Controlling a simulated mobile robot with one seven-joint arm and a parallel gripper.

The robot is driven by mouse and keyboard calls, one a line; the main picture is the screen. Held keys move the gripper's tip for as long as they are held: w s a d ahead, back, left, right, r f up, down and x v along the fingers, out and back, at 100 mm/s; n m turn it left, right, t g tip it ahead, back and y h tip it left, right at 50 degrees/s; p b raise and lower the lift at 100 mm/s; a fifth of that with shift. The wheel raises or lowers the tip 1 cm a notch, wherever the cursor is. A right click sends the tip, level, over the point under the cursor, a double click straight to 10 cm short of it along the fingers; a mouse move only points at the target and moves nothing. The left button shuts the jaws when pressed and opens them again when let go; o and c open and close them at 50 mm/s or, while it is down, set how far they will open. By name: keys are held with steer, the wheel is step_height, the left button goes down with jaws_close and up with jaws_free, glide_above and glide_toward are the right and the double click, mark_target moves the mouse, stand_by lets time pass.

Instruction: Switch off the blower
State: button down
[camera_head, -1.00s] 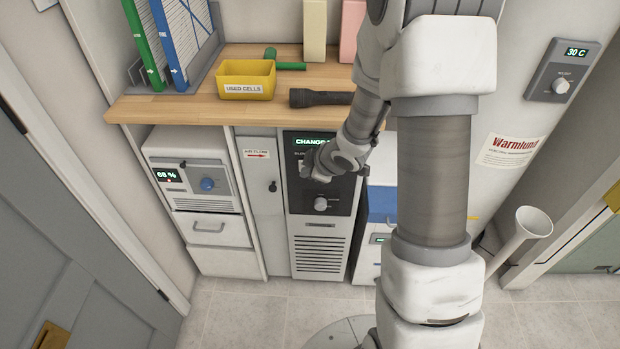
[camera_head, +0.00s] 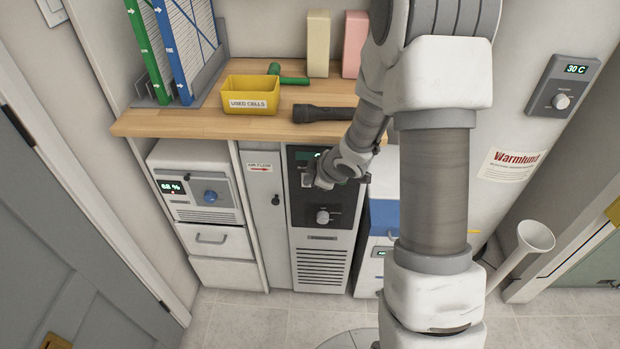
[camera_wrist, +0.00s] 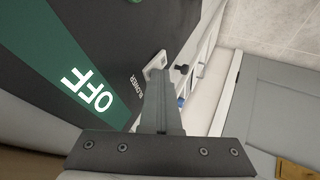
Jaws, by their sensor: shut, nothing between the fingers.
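The blower unit (camera_head: 321,250) is a pale cabinet under the wooden counter, with a dark control panel (camera_head: 341,206) and a vent grille below. In the wrist view its green display (camera_wrist: 92,92) reads OFF. The word BLOWER is printed on the panel beside a pale switch part (camera_wrist: 155,63). My gripper (camera_head: 310,181) is at the upper left of the panel. In the wrist view my gripper (camera_wrist: 164,85) is shut and empty, its tips at or very near the switch part. Contact cannot be told. In the head view my gripper and wrist hide much of the display.
A round knob (camera_head: 322,216) sits lower on the panel. To the left is a unit with a blue knob (camera_head: 210,196). The counter (camera_head: 200,122) above holds a yellow USED CELLS bin (camera_head: 250,95) and a black flashlight (camera_head: 322,113). A white funnel (camera_head: 534,237) stands at right.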

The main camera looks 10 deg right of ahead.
steer(key=shift+r, duration=0.2)
steer(key=shift+r+p, duration=0.65)
steer(key=shift+p, duration=0.2)
steer(key=shift+s, duration=0.1)
